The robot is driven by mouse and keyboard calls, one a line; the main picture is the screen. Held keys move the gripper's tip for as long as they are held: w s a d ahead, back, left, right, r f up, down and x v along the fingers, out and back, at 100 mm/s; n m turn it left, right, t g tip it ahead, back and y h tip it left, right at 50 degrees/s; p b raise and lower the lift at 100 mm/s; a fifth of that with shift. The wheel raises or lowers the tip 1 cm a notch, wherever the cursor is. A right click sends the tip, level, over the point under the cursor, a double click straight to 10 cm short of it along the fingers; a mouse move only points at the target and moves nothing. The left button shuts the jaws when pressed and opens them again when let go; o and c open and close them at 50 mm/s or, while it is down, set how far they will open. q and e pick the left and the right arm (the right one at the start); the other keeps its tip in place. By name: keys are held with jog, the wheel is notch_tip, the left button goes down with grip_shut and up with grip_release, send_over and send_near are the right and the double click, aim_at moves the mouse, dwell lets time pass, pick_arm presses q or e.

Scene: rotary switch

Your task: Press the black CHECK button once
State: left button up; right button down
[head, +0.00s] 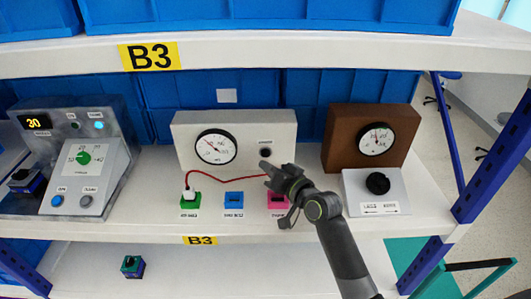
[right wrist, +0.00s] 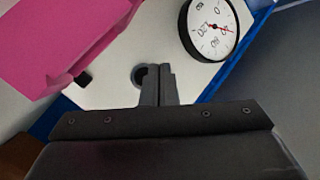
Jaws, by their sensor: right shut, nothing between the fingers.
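The black round button (head: 265,152) sits under a small label on the right part of the light gauge box. In the right wrist view the round dark button (right wrist: 138,75) is partly covered by my fingers. My right gripper (head: 268,170) is shut and empty, with its tips just below the button in the head view. It also shows in the right wrist view (right wrist: 158,72), its tips overlapping the button's edge. I cannot tell whether they touch it. My left gripper is not in view.
A pink block (head: 277,199) lies under my right gripper, beside a blue block (head: 234,198) and a green block (head: 190,200) with a red cable (head: 225,179). A brown gauge box (head: 340,145) and a black knob (head: 378,183) stand right. A grey control panel (head: 70,160) stands left.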

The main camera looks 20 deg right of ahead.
jog(key=shift+s+a+p, duration=0.2)
jog(key=shift+s+a, duration=0.05)
jog(key=shift+s, duration=0.6)
jog(key=shift+s+a+p, duration=0.15)
jog(key=shift+s+a, duration=0.1)
jog(key=shift+s, duration=0.6)
